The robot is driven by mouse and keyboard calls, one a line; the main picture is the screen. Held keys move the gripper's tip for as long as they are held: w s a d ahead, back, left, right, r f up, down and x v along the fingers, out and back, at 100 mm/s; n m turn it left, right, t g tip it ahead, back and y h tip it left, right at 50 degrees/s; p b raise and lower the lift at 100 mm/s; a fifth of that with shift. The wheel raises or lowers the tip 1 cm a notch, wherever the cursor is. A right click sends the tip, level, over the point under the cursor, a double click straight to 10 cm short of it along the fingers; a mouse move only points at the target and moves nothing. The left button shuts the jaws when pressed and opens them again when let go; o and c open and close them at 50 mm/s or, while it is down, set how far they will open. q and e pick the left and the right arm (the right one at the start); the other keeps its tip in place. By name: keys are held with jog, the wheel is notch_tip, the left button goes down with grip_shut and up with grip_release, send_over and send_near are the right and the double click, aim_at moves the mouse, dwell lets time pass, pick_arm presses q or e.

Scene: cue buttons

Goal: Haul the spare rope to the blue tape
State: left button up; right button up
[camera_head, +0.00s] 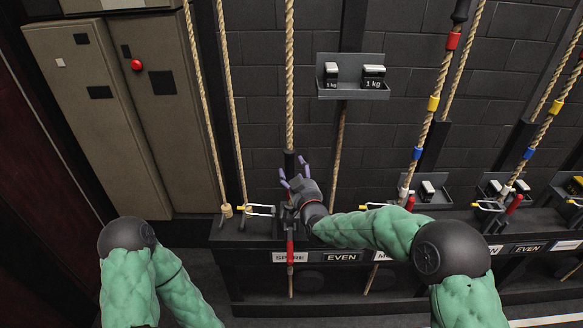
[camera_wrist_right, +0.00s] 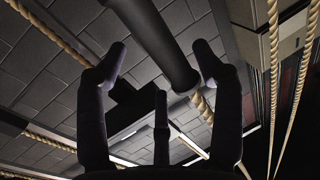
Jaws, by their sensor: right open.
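The spare rope (camera_head: 289,70) hangs straight down at the centre of the head view, above a "SPARE" label (camera_head: 278,257) on the rail. It enters a black sleeve (camera_head: 289,163) beside my right gripper (camera_head: 294,172). A red piece shows below, in front of the label. In the right wrist view the black sleeve (camera_wrist_right: 158,40) and a short end of rope (camera_wrist_right: 203,104) lie beyond my spread right fingers (camera_wrist_right: 160,75). The gripper is open; contact cannot be told. No blue tape shows on this rope; blue tape (camera_head: 417,153) shows on a rope further right. My left gripper is out of view.
Two thinner ropes (camera_head: 235,110) hang left of the spare rope. A bracket with 1 kg weights (camera_head: 351,77) is on the wall to the right. A yellow-tipped lock fork (camera_head: 260,210) sits on the rail. Beige cabinets (camera_head: 95,110) stand at the left.

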jog(key=shift+b+x, duration=0.4)
jog(key=shift+x, duration=1.6)
grip_shut()
notch_tip(320, 180, up, 18)
jog(key=p, duration=0.8)
notch_tip(320, 180, up, 16)
jog(key=p, duration=1)
send_over(293, 166)
jog(key=w, duration=0.1)
jog(key=shift+a+r, duration=0.15)
jog(key=shift+a, duration=0.05)
grip_release()
jog(key=shift+w, duration=0.1)
